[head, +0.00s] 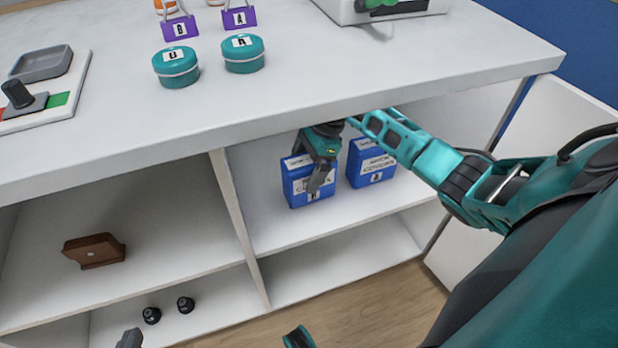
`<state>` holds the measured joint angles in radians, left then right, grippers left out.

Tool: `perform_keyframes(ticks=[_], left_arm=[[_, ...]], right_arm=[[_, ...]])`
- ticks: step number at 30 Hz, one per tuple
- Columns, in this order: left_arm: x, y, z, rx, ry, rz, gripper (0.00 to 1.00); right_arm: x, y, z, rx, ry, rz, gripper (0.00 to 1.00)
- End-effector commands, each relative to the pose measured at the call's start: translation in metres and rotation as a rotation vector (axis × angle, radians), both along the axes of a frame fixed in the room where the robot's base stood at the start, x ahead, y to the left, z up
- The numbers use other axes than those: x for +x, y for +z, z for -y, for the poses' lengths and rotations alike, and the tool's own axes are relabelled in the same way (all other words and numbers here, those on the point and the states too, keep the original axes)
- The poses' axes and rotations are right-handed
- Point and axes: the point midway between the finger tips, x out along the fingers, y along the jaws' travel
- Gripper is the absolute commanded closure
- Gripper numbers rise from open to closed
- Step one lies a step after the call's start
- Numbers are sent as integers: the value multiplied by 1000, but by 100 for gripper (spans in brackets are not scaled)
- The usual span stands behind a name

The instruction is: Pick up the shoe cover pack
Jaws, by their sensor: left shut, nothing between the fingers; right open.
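Two blue shoe cover packs with white labels stand upright on the upper shelf of the right compartment. The left pack (294,191) is partly hidden by my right gripper (318,182), which is open and points down at its front. I cannot tell whether it touches the pack or whether a finger is hidden. The right pack (371,165) stands beside it, partly behind my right arm.
The white counter (330,75) overhangs the shelves. A divider (238,225) stands left of the packs. A brown object (93,251) and two small black objects (168,310) occupy the left shelves. Teal tins (243,53) stand on top. An open door (560,120) is at right.

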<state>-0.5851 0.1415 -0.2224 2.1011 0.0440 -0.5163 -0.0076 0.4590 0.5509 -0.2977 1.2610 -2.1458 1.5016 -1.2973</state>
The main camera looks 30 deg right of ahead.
Motion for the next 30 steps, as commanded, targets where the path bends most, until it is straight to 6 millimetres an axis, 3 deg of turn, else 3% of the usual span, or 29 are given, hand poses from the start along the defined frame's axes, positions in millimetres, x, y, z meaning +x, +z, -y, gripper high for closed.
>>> perform_keyframes(ticks=[11, 30], left_arm=[[0, -2, 0, 1, -1, -1, 100], [0, -2, -1, 5, -2, -1, 100]], right_arm=[[0, -1, 0, -1, 0, 0, 7], [0, -1, 0, 0, 0, 0, 69]])
